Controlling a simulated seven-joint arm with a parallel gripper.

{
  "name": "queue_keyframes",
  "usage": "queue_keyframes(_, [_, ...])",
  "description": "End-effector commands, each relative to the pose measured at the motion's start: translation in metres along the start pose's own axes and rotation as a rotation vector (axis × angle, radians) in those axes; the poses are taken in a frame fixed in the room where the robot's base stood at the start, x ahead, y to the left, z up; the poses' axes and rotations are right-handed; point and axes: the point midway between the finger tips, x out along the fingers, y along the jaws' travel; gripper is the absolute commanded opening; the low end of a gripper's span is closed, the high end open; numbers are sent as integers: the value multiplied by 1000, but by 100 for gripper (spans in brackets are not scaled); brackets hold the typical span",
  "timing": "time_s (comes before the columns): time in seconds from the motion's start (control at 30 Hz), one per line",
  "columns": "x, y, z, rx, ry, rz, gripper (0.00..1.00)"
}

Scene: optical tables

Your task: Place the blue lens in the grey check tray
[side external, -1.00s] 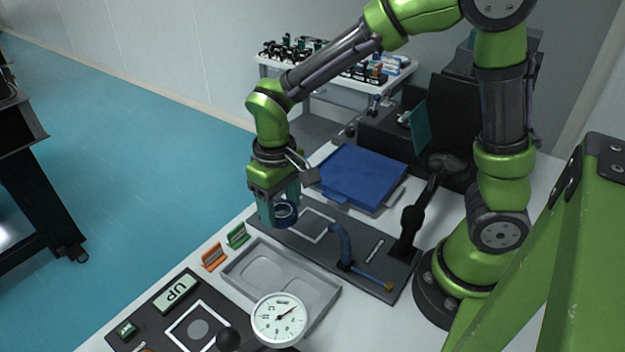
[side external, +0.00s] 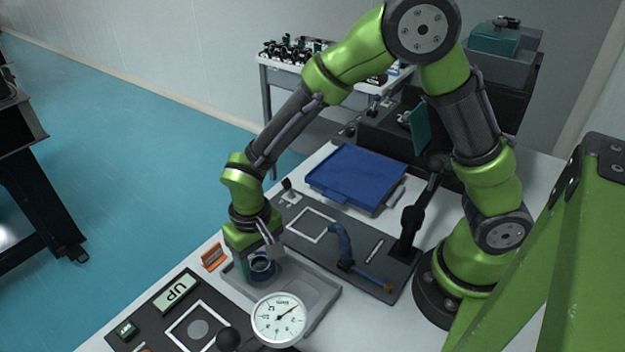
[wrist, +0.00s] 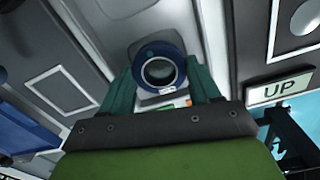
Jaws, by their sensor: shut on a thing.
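The blue lens (side external: 262,267) is a dark blue ring with a clear centre. My gripper (side external: 258,268) is shut on it, over the left part of the grey check tray (side external: 320,300). In the wrist view the lens (wrist: 159,70) sits between the two teal fingers of my gripper (wrist: 160,85), with the tray (wrist: 205,45) behind it. The tray has shallow recesses; my gripper hides part of its left one. I cannot tell whether the lens touches the tray floor.
A dial gauge (side external: 279,319) stands close in front of the tray. A dark plate (side external: 300,257) with a blue curved arm (side external: 341,245) lies behind it. An orange marker (side external: 214,257) stands left of the tray. An "UP" sign (side external: 177,293) lies front left. A blue case (side external: 356,177) lies farther back.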

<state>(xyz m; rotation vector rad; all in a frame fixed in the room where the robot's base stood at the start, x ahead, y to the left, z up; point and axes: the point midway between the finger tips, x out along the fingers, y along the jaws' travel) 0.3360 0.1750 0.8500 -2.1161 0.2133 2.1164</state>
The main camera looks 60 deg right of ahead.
Motion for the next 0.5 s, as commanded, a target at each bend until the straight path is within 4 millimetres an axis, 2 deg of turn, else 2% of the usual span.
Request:
queue_keyframes(0.1, [9, 0, 0, 0, -1, 0, 25])
queue_keyframes(0.47, [13, 0, 0, 0, 0, -1, 25])
queue_keyframes(0.5, [12, 0, 0, 0, 1, -1, 68])
